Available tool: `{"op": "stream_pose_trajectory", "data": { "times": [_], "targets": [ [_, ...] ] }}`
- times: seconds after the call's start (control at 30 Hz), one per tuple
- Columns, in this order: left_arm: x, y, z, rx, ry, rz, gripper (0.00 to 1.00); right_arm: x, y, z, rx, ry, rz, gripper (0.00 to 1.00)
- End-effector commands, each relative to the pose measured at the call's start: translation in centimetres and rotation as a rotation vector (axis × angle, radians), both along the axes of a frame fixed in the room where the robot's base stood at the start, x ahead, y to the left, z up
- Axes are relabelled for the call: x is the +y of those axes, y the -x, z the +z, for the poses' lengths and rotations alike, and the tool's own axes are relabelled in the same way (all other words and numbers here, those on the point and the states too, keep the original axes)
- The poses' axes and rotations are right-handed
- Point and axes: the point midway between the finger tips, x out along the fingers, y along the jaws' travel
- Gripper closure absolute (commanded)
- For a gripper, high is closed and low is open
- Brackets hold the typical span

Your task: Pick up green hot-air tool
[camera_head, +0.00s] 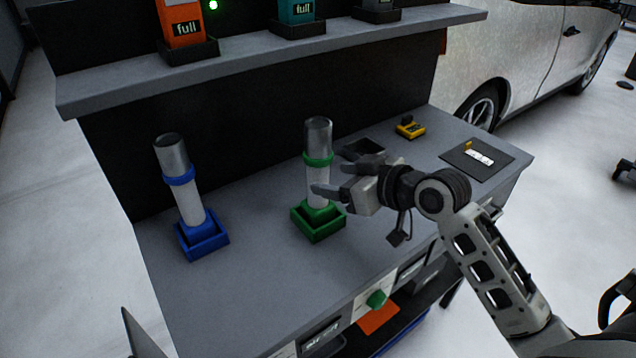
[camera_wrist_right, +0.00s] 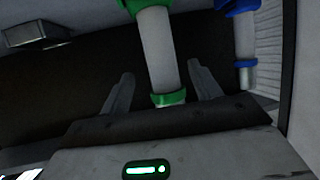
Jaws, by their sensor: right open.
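The green hot-air tool (camera_head: 318,178) stands upright in its green holder (camera_head: 319,222) on the grey workbench. It has a white body, a green collar and a metal nozzle at the top. My right gripper (camera_head: 327,181) is at the tool's right side in the head view, at the height of its white body. In the right wrist view the tool (camera_wrist_right: 158,50) shows between the two spread fingers of the right gripper (camera_wrist_right: 160,88), with space on both sides. The right gripper is open. My left gripper is not in view.
A blue hot-air tool (camera_head: 187,190) stands in a blue holder (camera_head: 203,241) to the left. A shelf (camera_head: 250,62) with labelled boxes overhangs the bench's back. A yellow item (camera_head: 410,129) and a dark mat (camera_head: 490,152) lie at the right.

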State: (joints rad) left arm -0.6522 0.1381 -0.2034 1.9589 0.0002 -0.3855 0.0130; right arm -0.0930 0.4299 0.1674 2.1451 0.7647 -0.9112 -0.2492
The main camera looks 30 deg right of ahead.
Motion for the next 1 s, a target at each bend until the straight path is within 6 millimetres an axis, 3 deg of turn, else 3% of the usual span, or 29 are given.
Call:
{"op": "stream_pose_trajectory", "data": {
  "times": [0.4,0.7,0.93,1.0],
  "targets": [
    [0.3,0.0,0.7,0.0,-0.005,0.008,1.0,1.7,-4.1,-2.0,-0.001,-0.002,-0.001,0.37],
    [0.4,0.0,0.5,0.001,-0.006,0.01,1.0,1.9,-4.5,-2.3,0.0,0.001,-0.001,0.37],
    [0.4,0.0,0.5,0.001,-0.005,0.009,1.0,1.8,-4.5,-2.3,0.0,0.0,-0.001,1.0],
    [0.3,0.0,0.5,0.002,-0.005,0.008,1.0,1.8,-4.5,-2.0,-0.007,0.0,-0.001,1.0]
  ]
}}
